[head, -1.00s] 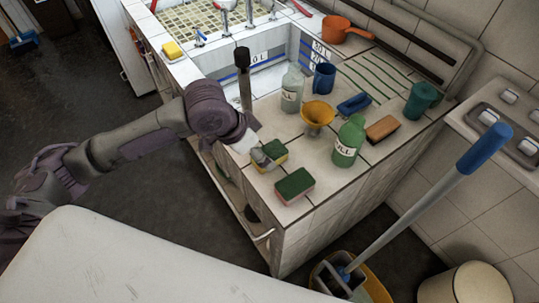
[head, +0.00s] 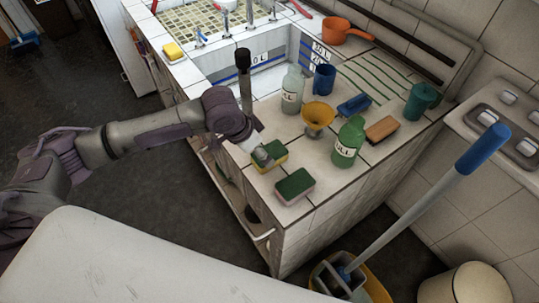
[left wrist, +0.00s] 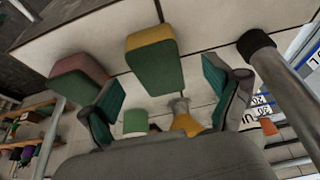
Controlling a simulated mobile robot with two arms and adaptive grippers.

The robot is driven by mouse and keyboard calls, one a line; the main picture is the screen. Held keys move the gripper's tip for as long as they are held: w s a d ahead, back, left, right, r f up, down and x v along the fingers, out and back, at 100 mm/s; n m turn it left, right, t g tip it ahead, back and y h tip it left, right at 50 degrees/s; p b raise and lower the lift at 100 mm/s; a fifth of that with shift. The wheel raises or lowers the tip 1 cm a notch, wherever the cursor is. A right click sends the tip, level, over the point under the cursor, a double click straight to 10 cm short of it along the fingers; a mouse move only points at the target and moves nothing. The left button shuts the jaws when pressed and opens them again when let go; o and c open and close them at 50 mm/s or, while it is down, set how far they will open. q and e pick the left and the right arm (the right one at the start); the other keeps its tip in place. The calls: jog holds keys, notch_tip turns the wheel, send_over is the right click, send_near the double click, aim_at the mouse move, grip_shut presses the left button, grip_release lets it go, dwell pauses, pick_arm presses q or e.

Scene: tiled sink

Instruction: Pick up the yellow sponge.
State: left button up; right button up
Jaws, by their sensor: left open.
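A yellow sponge with a green top (head: 276,149) lies on the tiled counter near its front left edge. My left gripper (head: 262,156) is right beside it, partly covering its left side. In the left wrist view the same sponge (left wrist: 154,62) shows green and yellow between my two spread fingers, with gaps on both sides. My left gripper is open and holds nothing. Another yellow sponge (head: 173,50) lies on the far left corner of the sink surround. My right gripper is not in view.
A pink sponge with a green top (head: 295,186) lies close by, nearer the counter's front edge. A yellow funnel (head: 318,117), a green bottle (head: 348,142) and a clear bottle (head: 292,90) stand behind. A dark-topped post (head: 243,75) rises beside my arm.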

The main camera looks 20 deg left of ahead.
pick_arm(q)
jog(key=x, duration=0.4)
jog(key=shift+d+f, duration=0.15)
jog(key=shift+f, duration=0.05)
jog(key=shift+s, duration=0.1)
jog(key=shift+c, duration=0.3)
jog(key=c, duration=0.9)
